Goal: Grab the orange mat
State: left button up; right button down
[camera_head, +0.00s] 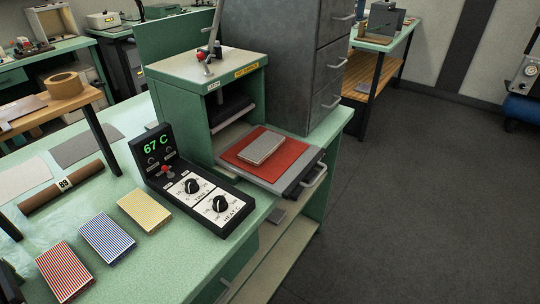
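The orange mat (242,151), orange-red in this light, lies flat on a grey pull-out tray (303,185) at the front of a green press-like cabinet (200,125). A small grey-beige block (262,147) rests on the middle of the mat and hides part of it. The tray has a handle (313,179) at its right front edge. Neither of my grippers can be made out in the head view. A dark shape at the lower left edge is cut off, and I cannot tell what it is.
A black control box (190,190) reading 67 C, with two knobs, stands left of the tray. Yellow, blue and red striped blocks (107,234) lie on the green bench. A grey drawer cabinet (280,60) rises behind the tray. The floor (420,210) to the right is clear.

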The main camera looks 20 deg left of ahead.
aim_at(264, 146)
jog(key=u, duration=0.3)
jog(key=i+l+u, duration=0.15)
jog(key=u, duration=0.25)
jog(key=i+l+u, duration=0.1)
jog(key=l+u, duration=0.65)
jog(key=i+l+u, duration=0.1)
jog(key=l+u, duration=0.25)
